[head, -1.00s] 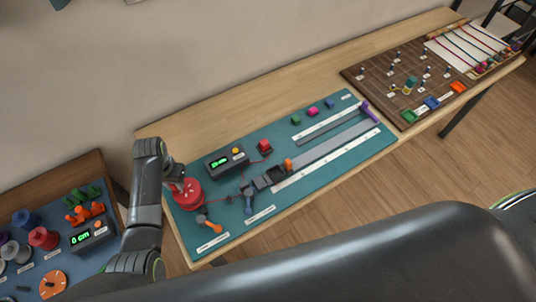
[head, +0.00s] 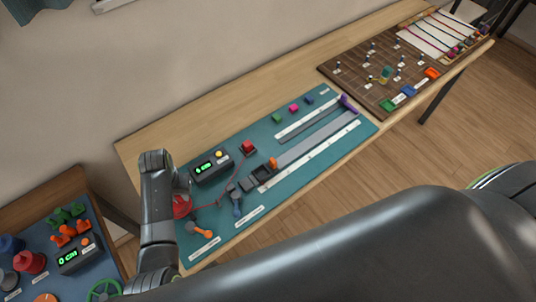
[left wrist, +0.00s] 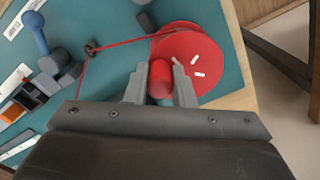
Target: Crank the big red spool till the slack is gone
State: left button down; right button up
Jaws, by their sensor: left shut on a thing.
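The big red spool (head: 182,207) stands at the left end of the teal mat, partly hidden by my left arm in the head view. In the left wrist view its red disc (left wrist: 205,65) with white marks fills the upper right. My left gripper (left wrist: 161,82) is shut on the red upright crank handle (left wrist: 160,70) at the disc's edge. A red cord (left wrist: 122,41) runs from the spool to a dark guide (left wrist: 91,47), bends there and runs on down; both seen stretches look nearly straight. My right gripper is not in view.
A dark box with a green display (head: 211,167) and a blue-grey lever (head: 236,200) stand near the spool. An orange-handled lever (head: 201,231) is at the mat's front. A slide track (head: 310,145) runs right. A second table with spools (head: 30,262) is at left.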

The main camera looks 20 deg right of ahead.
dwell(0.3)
pick_arm(q)
jog(key=c, duration=1.1)
grip_release()
jog(key=shift+c, duration=0.2)
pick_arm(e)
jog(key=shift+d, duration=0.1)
